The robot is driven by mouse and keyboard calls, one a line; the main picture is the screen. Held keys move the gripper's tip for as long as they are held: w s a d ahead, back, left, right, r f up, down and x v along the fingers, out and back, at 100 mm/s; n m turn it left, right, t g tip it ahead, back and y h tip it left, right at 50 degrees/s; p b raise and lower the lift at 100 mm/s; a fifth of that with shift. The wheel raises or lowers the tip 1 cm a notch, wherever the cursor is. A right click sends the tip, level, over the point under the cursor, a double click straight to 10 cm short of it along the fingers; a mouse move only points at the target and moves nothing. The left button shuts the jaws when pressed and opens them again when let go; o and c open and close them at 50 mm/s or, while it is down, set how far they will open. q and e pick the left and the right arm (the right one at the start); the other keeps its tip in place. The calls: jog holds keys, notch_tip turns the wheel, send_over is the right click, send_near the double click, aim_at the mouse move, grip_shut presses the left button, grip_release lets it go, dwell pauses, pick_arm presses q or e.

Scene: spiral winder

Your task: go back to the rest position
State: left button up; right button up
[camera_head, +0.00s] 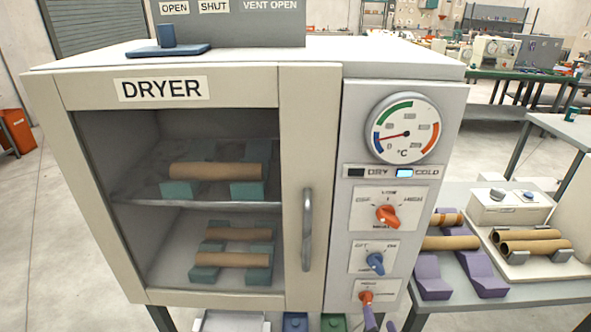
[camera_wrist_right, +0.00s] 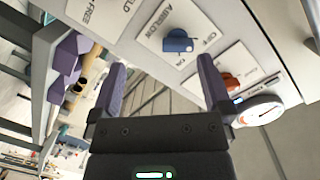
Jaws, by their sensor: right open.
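My right gripper (camera_head: 380,322) shows at the bottom edge of the head view, only its purple fingertips in sight. They are just below the lowest orange knob (camera_head: 366,297) of the dryer's panel; I cannot tell whether they touch anything. In the right wrist view my right gripper (camera_wrist_right: 162,68) has its purple fingers wide apart with nothing between them. The blue knob (camera_wrist_right: 177,42) and a red knob (camera_wrist_right: 232,82) lie beyond the fingers. The dryer (camera_head: 311,120) has its glazed door (camera_head: 180,88) closed. My left gripper is not in view.
Brown tubes (camera_head: 216,171) lie on teal cradles inside the dryer. The door handle (camera_head: 307,230) sticks out. On the right, a table (camera_head: 540,294) holds purple cradles (camera_head: 432,275) and a white device with tubes (camera_head: 530,247). Open floor (camera_head: 40,230) lies to the left.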

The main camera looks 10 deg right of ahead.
jog(key=s+a+f+n+g+y+b, duration=0.2)
jog(key=s+a+f+n+g, duration=0.15)
jog(key=s+f, duration=0.55)
jog(key=s+a+f+n+g+y+b, duration=0.15)
jog(key=s+f+n+g, duration=0.35)
jog(key=f, duration=0.8)
jog(key=s+a+f+n+g+b, duration=0.1)
jog(key=s+f+n+g, duration=0.1)
jog(key=s, duration=0.8)
jog(key=s+a+f+n+g+b, duration=0.1)
jog(key=s+f+n+g, duration=0.2)
jog(key=s, duration=0.7)
notch_tip(320, 180, down, 4)
jog(key=shift+s+g, duration=0.15)
jog(key=shift+g, duration=1)
jog(key=shift+h, duration=0.25)
